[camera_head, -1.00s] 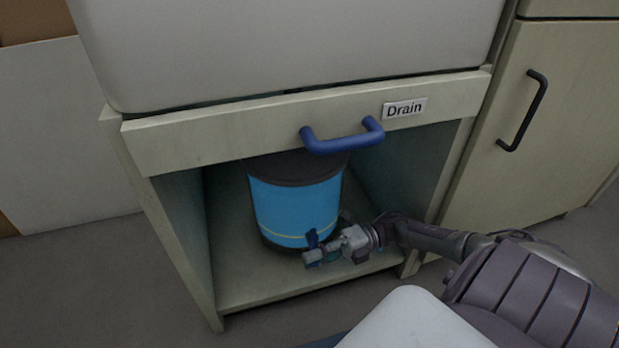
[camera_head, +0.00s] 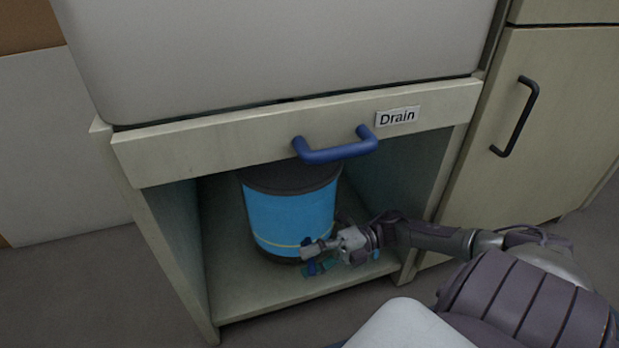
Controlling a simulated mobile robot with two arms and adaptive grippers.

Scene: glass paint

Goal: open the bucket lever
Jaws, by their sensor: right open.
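A blue bucket (camera_head: 290,212) with a dark top and a thin yellow line stands in the open cabinet compartment. A small blue lever part (camera_head: 310,268) shows low at the bucket's front right, mostly hidden by my right gripper. My right gripper (camera_head: 308,250) is at the lower front right of the bucket, with its fingers pointing left over the lever. The fingers are small in view and overlap the lever; I cannot tell whether they touch it. My left gripper is not in view.
A blue handle (camera_head: 335,147) juts from the cabinet's front rail above the bucket, beside a "Drain" label (camera_head: 397,117). The cabinet floor (camera_head: 235,290) is bare left of the bucket. A cabinet door with a black handle (camera_head: 517,117) stands to the right.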

